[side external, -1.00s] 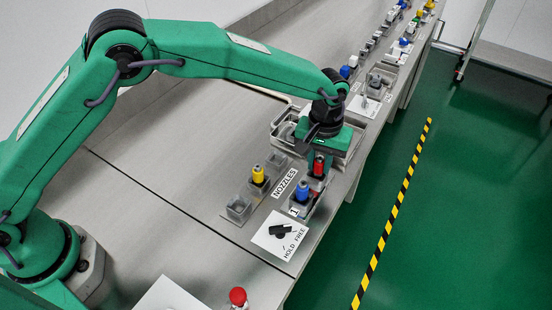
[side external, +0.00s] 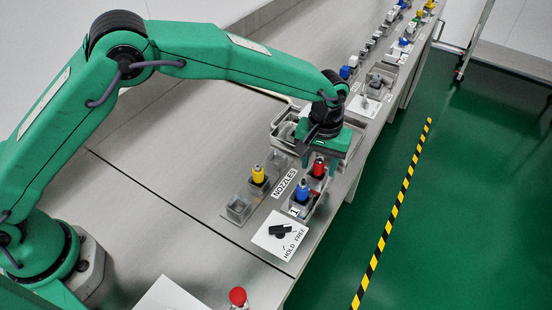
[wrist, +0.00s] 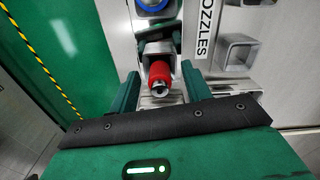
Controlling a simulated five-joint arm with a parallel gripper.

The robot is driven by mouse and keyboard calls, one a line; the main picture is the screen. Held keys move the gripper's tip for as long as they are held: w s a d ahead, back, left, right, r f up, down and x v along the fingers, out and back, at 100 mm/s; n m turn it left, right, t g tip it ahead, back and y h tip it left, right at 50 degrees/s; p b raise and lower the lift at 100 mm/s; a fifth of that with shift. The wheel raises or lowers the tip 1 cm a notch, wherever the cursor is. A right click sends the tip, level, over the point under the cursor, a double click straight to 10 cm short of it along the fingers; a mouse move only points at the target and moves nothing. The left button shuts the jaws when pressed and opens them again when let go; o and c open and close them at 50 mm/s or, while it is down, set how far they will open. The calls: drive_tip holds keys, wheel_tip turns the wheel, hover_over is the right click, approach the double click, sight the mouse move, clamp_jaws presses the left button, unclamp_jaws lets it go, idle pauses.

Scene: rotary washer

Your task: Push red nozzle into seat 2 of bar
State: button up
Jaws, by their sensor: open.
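The red nozzle (side external: 318,167) stands in a grey square seat of the bar, just behind the blue nozzle (side external: 302,191), which stands beside the label 1. How deep the red nozzle sits is hard to tell. My gripper (side external: 322,158) is above and around it, pointing down. In the wrist view, my gripper (wrist: 161,85) is open, with one green finger on each side of the red nozzle (wrist: 162,74) and gaps between. The nozzle's metal tip faces the camera. The blue nozzle (wrist: 153,4) is at the top edge.
A yellow nozzle (side external: 258,174) stands in the grey rack to the left, beside an empty-looking square holder (side external: 238,208). A HOLD/FREE plate with a black knob (side external: 282,231) lies in front of the bar. A grey tray (side external: 286,122) is behind my gripper.

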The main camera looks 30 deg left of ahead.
drive_tip(key=shift+r, duration=3.9)
drive_tip(key=shift+a+r, duration=0.3)
drive_tip(key=shift+r, duration=0.1)
drive_tip(key=s+a+r+t, duration=0.1)
drive_tip(key=s+a+r, duration=0.3)
drive_tip(key=a+r, duration=0.4)
drive_tip(key=s+a+r+t, duration=0.2)
drive_tip(key=s+a+r, duration=0.3)
drive_tip(key=a, duration=0.6)
drive_tip(key=s+a+m+t, duration=0.1)
drive_tip(key=s+a+t, duration=0.1)
drive_tip(key=s+a, duration=1.1)
drive_tip(key=s, duration=0.4)
drive_tip(key=shift+f+m+t, duration=0.3)
drive_tip(key=shift+m, duration=0.1)
drive_tip(key=shift+c, duration=0.2)
